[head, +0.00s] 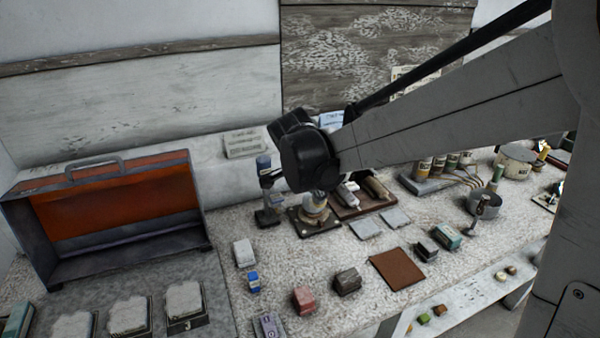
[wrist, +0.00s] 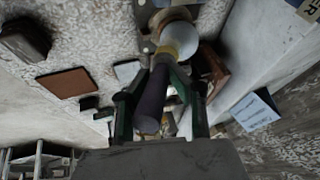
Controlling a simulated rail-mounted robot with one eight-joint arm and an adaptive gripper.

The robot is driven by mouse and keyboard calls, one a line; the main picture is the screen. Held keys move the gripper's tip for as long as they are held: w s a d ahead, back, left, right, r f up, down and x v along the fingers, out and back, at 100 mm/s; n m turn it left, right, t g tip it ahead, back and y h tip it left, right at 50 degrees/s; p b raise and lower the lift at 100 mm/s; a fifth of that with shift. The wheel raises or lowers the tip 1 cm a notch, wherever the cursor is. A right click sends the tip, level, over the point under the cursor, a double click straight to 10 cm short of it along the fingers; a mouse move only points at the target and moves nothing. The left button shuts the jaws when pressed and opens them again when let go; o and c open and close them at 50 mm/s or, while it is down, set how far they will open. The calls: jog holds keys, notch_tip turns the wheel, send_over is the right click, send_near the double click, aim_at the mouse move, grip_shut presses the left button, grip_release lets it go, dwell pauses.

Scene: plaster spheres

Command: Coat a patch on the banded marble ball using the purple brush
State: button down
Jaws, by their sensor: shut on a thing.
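My gripper (wrist: 168,82) is shut on the purple brush (wrist: 152,100), with the dark purple handle between its fingers in the wrist view. The brush's pale yellowish neck points away from me, toward a tan-and-white rounded thing (wrist: 174,18), seemingly the banded marble ball on its plate. I cannot tell whether the bristles touch it. In the head view, the ball (head: 315,203) sits on a dark square base (head: 309,227), directly below my black wrist. My fingers and the brush are hidden there by the wrist.
A dark tray (head: 362,205) stands just right of the base, and a blue-topped device (head: 264,185) just left. An open orange-lined case (head: 115,205) stands far left. Small blocks and a brown square (head: 397,268) lie in front. Some speckled tabletop between them is clear.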

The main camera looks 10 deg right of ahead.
jog(key=shift+s+a+f+b, duration=0.15)
jog(key=shift+a+f+b, duration=0.1)
jog(key=shift+a, duration=0.4)
jog(key=shift+s+a+f+b, duration=0.1)
jog(key=shift+a+f+b, duration=0.1)
jog(key=shift+a, duration=0.4)
jog(key=shift+r, duration=0.1)
jog(key=shift+s+d+r+p, duration=0.5)
jog(key=shift+d+r, duration=0.1)
jog(key=shift+d, duration=0.05)
jog(key=shift+w+f, duration=0.1)
jog(key=shift+w+a+f, duration=0.1)
jog(key=shift+w, duration=0.15)
jog(key=shift+w+f+b, duration=0.25)
jog(key=shift+w+b, duration=0.1)
jog(key=shift+b, duration=0.1)
jog(key=shift+r, duration=0.1)
